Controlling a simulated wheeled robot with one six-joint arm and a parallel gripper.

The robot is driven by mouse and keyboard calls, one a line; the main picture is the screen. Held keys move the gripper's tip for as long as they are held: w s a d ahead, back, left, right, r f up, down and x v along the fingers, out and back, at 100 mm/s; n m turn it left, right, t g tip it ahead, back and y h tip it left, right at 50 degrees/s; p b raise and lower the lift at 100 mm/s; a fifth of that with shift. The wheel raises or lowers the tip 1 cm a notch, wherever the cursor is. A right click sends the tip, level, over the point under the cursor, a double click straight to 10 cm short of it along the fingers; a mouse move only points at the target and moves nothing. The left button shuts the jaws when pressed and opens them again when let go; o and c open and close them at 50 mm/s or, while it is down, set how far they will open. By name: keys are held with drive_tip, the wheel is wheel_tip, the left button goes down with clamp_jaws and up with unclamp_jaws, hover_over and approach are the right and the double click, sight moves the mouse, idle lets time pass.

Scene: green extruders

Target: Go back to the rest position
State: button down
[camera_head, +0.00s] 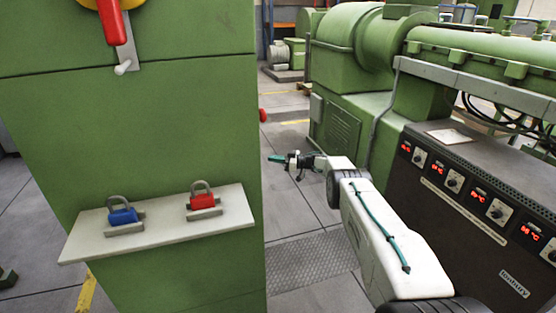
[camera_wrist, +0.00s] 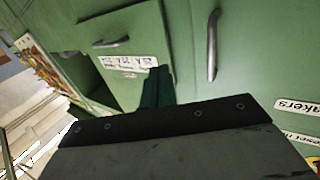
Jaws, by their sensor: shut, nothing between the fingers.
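My gripper (camera_head: 276,158) is at the end of my white arm, in the middle of the head view. It points left, towards the right edge of the green cabinet (camera_head: 150,150), and looks apart from it. In the wrist view my gripper's fingers (camera_wrist: 158,88) show as a dark green shape, shut with nothing between them. Behind them are green cabinet doors (camera_wrist: 245,35) with metal handles. How near the doors are is hard to tell.
A shelf (camera_head: 160,233) on the cabinet holds a blue padlock (camera_head: 123,216) and a red padlock (camera_head: 202,201). A red-handled switch (camera_head: 112,22) is above. A control panel (camera_head: 470,190) and green extruder (camera_head: 345,60) stand right. Floor (camera_head: 310,215) between is clear.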

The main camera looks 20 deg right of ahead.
drive_tip(key=shift+d, duration=0.6)
